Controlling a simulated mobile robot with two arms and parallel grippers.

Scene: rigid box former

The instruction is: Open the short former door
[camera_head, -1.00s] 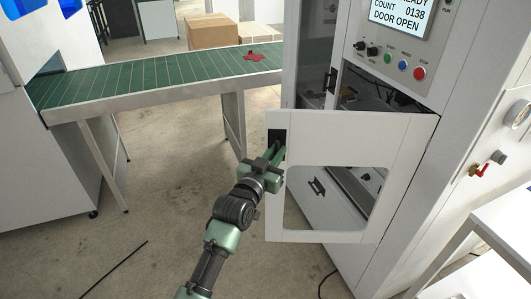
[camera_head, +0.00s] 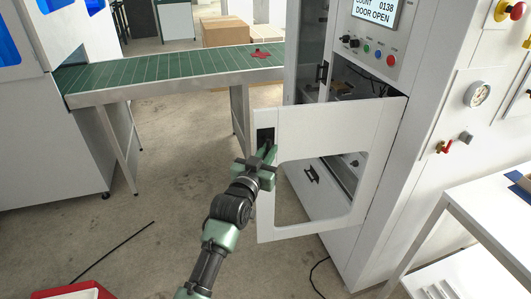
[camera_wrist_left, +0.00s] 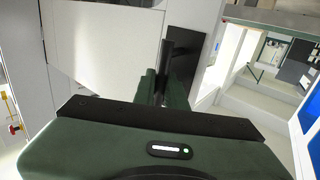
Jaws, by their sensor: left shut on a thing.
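The short former door (camera_head: 328,125) is a white panel with a rounded window opening, hinged at its right side on the former cabinet (camera_head: 425,100). It stands swung out, and the cabinet's inside shows behind it. A dark handle (camera_head: 265,136) sits near the door's upper left edge. My left gripper (camera_head: 268,154) is shut on the handle. In the left wrist view the gripper (camera_wrist_left: 160,88) reaches the dark bar of the handle (camera_wrist_left: 168,58), with the white door beside it. The cabinet display (camera_head: 374,12) reads DOOR OPEN. My right gripper is out of view.
A green conveyor (camera_head: 170,70) runs behind the door, with a red item (camera_head: 261,54) on it. A white table (camera_head: 490,205) stands at the right. A red bin (camera_head: 75,291) is at the lower left. Floor left of the door is mostly clear.

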